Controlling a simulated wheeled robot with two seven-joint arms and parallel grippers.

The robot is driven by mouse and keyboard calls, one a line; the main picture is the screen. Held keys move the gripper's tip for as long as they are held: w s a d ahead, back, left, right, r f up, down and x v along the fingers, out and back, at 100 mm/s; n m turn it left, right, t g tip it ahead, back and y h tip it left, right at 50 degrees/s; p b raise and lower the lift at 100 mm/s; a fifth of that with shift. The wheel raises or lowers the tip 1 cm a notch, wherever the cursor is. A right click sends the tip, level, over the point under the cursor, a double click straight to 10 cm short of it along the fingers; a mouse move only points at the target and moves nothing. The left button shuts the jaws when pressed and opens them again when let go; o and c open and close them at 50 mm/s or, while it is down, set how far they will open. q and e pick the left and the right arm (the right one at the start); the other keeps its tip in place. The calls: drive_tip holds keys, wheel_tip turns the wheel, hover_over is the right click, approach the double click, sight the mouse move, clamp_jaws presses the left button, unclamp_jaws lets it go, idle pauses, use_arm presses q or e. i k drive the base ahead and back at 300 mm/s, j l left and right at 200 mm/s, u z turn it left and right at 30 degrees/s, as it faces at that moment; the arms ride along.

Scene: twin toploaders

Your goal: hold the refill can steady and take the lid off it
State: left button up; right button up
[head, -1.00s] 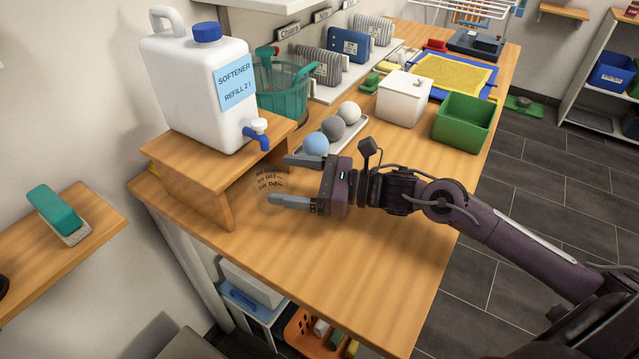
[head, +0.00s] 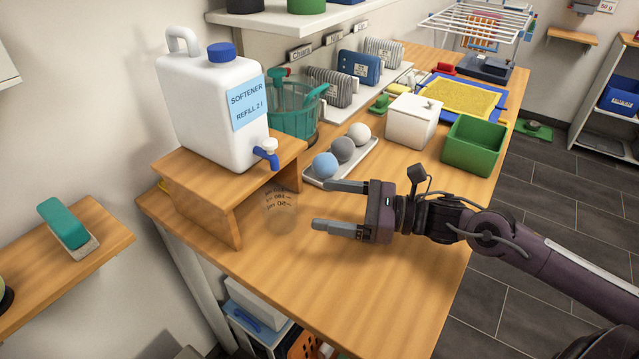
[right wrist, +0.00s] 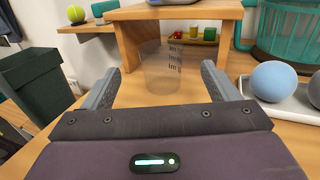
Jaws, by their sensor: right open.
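The refill can (head: 205,110) is a white jug with a handle, a blue lid (head: 221,52), a light-blue label reading SOFTENER REFILL 2 l, and a blue-and-white tap (head: 266,153). It stands upright on a wooden stand (head: 225,200), with the lid on top. My right gripper (head: 320,205) is open and empty above the worktop, right of the stand and below the can, touching neither can nor lid. In the right wrist view its fingers (right wrist: 159,69) point at a clear measuring cup (right wrist: 162,72). My left gripper is not in view.
The clear cup (head: 281,203) stands at the stand's open side. A tray with several balls (head: 342,150), a teal basket (head: 291,120), a white box (head: 413,122) and a green bin (head: 474,147) stand behind. The worktop's front is clear.

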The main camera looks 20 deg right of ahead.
sight(218, 112)
drive_tip(key=k+l, duration=0.85)
